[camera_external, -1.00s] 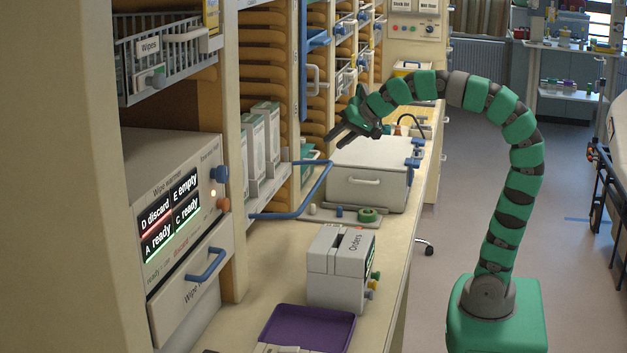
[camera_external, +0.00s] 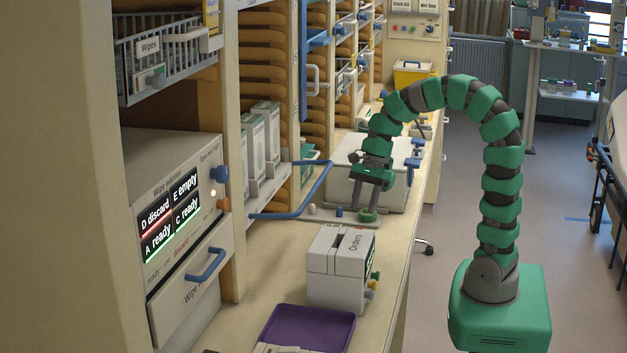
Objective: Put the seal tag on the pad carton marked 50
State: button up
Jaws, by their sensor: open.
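My gripper (camera_external: 368,200) points down in front of the white lidded box, open, with its fingertips just above a green ring-shaped item (camera_external: 368,216). I cannot tell whether the fingers touch it. The ring lies at the right end of a flat grey tray (camera_external: 326,217), with a small pale piece (camera_external: 312,209) and a small dark blue piece (camera_external: 339,211) on the same tray. I cannot tell which of these is the seal tag. Several pale cartons with green sides (camera_external: 254,145) stand upright on the left shelf; no number is readable on them, so the one marked 50 cannot be picked out.
The white lidded box (camera_external: 345,170) stands behind the tray. A blue rail (camera_external: 300,205) juts over the counter. An Orders device (camera_external: 335,275) and a purple tray (camera_external: 308,325) are nearer. A wipe machine (camera_external: 180,210) stands at left. The counter left of the Orders device is clear.

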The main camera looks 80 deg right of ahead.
aim_at(358, 227)
jog(key=b+x, duration=0.1)
jog(key=x, duration=0.8)
jog(key=shift+s+a, duration=0.1)
jog(key=shift+a, duration=0.05)
jog(key=shift+r, duration=0.1)
grip_shut()
